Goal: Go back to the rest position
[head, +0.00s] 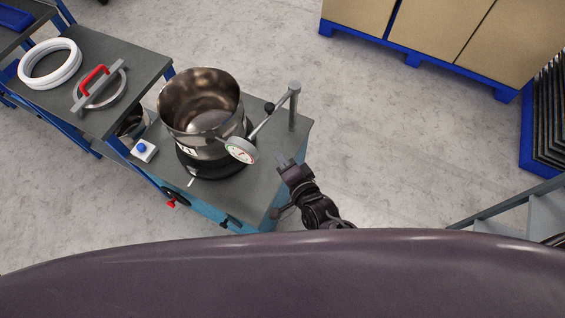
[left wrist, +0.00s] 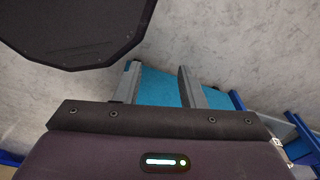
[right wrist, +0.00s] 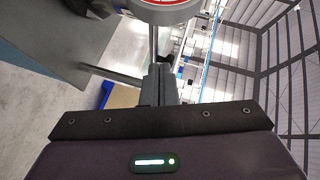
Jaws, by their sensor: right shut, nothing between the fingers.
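My right gripper (head: 283,160) is by the front right edge of the workbench, just right of the dial gauge (head: 241,149). Its two fingers (right wrist: 161,82) are together and hold nothing. In the right wrist view the underside of the round gauge (right wrist: 165,8) is close above the fingertips. My left gripper (left wrist: 157,82) is out of sight in the head view. In the left wrist view its fingers are wide apart with nothing between them, and a blue surface lies beyond.
The workbench (head: 262,185) bears a steel pot (head: 200,105), a post (head: 293,108) with the gauge arm, and a blue button box (head: 144,150). A side table (head: 130,50) holds white rings (head: 50,65) and a red-handled lid (head: 97,85). Open floor lies to the right.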

